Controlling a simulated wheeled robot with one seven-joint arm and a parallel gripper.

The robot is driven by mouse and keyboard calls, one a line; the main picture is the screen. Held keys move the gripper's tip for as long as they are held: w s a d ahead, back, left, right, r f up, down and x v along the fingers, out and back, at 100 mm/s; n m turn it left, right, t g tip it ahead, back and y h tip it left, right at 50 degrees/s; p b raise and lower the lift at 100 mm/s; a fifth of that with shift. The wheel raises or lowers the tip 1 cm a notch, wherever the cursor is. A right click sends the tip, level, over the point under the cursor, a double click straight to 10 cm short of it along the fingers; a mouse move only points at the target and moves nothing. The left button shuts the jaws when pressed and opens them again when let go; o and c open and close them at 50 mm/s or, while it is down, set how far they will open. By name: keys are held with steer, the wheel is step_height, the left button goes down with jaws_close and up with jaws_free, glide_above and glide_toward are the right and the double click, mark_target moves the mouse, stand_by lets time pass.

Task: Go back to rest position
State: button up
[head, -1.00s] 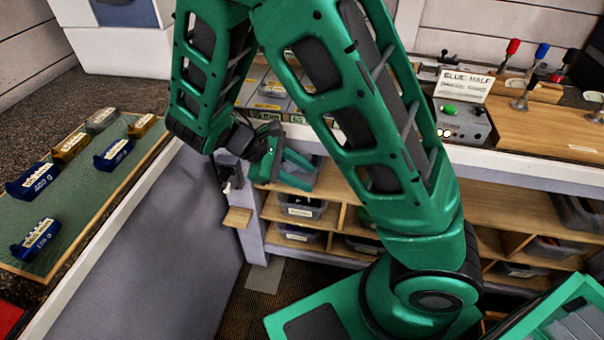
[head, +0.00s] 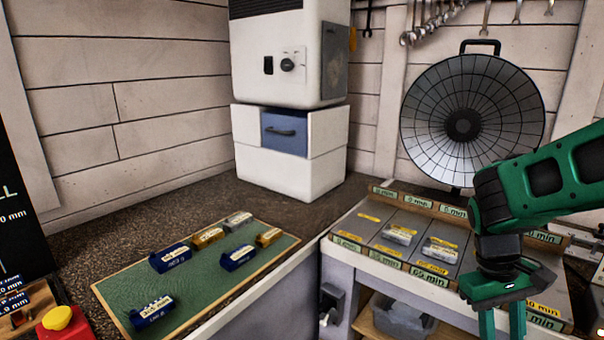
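My gripper (head: 502,325) is at the lower right of the head view, at the end of my green arm. Its two green fingers point down with a gap between them, and I see nothing held; the fingertips run out at the picture's bottom edge. It is in front of the sectioned tray (head: 372,250) with "min" labels, covering part of its right side. I cannot tell its exact height above the tray.
A green mat (head: 165,285) on the left counter holds several blue and gold labelled blocks. A red box with a yellow button (head: 58,318) sits lower left. A white cabinet (head: 290,150) stands in the corner. A round dark dish (head: 425,125) stands behind the tray.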

steer(key=s+d+r+m+t+y, duration=0.1)
steer(key=s+r+m, duration=0.1)
steer(key=s, duration=0.3)
steer(key=s+d+r+m+t+y, duration=0.1)
steer(key=s+d+r+m, duration=0.1)
steer(key=s+m, duration=0.2)
steer(key=shift+s+d+r+m+t+y, duration=0.3)
steer(key=shift+s+m+t, duration=0.1)
steer(key=shift+s, duration=0.2)
